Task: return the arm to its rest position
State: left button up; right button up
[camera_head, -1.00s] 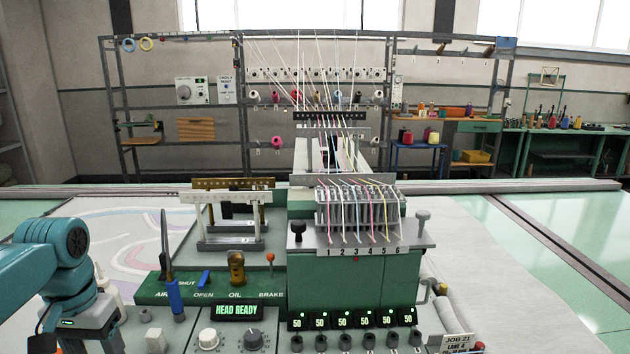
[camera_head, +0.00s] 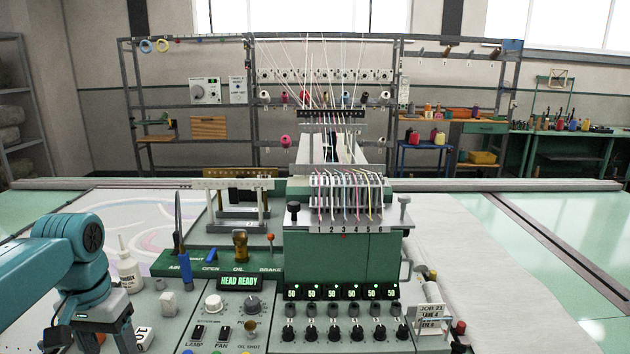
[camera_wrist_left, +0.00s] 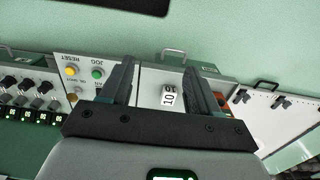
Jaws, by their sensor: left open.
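My left arm comes in from the left edge in the head view. It is bent downward beside the control panel (camera_head: 180,335). My left gripper (camera_wrist_left: 158,70) is open and empty in the left wrist view, its two dark fingers apart. A small white block marked 10 (camera_wrist_left: 169,96) shows between the fingers in that view, on the panel surface beyond them. What seems to be the same block (camera_head: 143,338) shows just right of the gripper in the head view. The fingertips are cut off or hidden there. My right gripper is not in view.
A white bottle (camera_head: 128,266) and a small pale block (camera_head: 168,303) stand close to my left arm. The green tufting head (camera_head: 340,262) with numbered threads stands in the middle. A job card (camera_head: 431,318) stands at its right. Pale fabric (camera_head: 480,250) lies clear farther right.

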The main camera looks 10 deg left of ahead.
pick_arm(q)
jog(key=d+f+h, duration=0.1)
jog(key=d+f, duration=0.4)
jog(key=f, duration=0.4)
jog(key=d+f+m+h, duration=0.1)
jog(key=d+f, duration=0.5)
jog(key=f, duration=0.4)
jog(key=d+f+h, duration=0.1)
jog(key=d+f, duration=0.4)
jog(key=f, duration=0.4)
jog(key=s+d+f+n, duration=0.1)
jog(key=s+d+f, duration=0.4)
jog(key=s, duration=0.3)
jog(key=s+d+f+h, duration=0.1)
jog(key=s+d+f, duration=0.4)
jog(key=s+f, duration=0.2)
jog(key=shift+s+d+f+n, duration=0.3)
jog(key=shift+s+n, duration=0.1)
jog(key=shift+s, duration=0.4)
